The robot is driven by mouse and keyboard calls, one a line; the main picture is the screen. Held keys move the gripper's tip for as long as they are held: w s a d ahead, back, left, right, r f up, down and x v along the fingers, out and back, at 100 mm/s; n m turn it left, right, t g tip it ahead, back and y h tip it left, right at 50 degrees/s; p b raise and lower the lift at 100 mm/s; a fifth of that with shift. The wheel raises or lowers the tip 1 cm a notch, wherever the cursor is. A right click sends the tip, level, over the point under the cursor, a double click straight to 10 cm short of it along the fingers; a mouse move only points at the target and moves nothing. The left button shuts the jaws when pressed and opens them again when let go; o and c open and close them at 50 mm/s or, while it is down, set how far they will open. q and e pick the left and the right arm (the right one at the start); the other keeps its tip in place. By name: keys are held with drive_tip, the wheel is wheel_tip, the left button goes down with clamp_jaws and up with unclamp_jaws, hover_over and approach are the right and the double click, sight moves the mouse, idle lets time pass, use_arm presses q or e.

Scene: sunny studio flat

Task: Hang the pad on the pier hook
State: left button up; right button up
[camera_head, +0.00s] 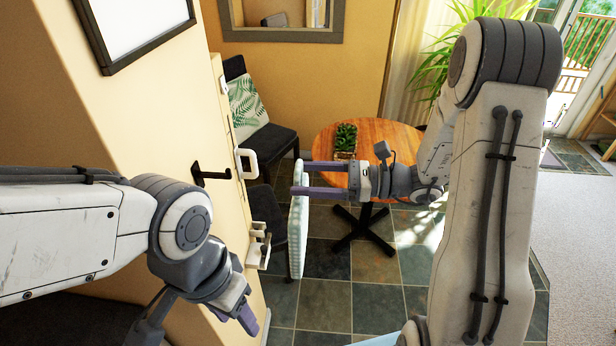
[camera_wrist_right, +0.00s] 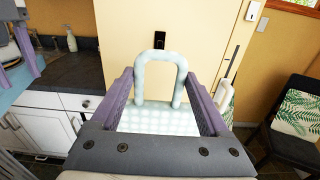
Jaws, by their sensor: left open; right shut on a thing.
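The pad (camera_head: 298,235) is pale and quilted, and hangs upright, nearly edge-on, in the head view. My right gripper (camera_head: 302,180) is shut on it near its upper part. The right wrist view shows the pad's dotted face (camera_wrist_right: 158,121) between my fingers, with a pale, rounded loop (camera_wrist_right: 160,56) standing beyond them. The black pier hook (camera_head: 210,174) sticks out from the cream pier wall, left of the pad. It also shows in the wrist view (camera_wrist_right: 157,41), just above the loop's top; pad and hook are apart in the head view. My left gripper (camera_head: 234,317) is open and empty, low beside the pier.
A white square handle (camera_head: 246,163) and a white fitting (camera_head: 259,247) are at the pier's edge. A round wooden table (camera_head: 392,136) with a potted plant stands behind my right gripper. A dark chair (camera_head: 274,142) with a leaf cushion is beyond the pier. Tiled floor is open below.

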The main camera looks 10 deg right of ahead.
drive_tip(key=shift+a+r+p, duration=0.25)
drive_tip(key=shift+p, duration=0.05)
approach(231, 174)
drive_tip(key=shift+x, duration=1.6)
drive_tip(key=shift+r+x, duration=0.2)
drive_tip(key=shift+x, duration=3.45)
drive_tip(key=shift+b, duration=0.5)
drive_tip(key=shift+f, duration=0.25)
drive_tip(key=shift+f+b, duration=0.85)
drive_tip(key=shift+b, duration=0.1)
drive_tip(key=shift+f+b, duration=0.4)
drive_tip(key=shift+b, duration=0.05)
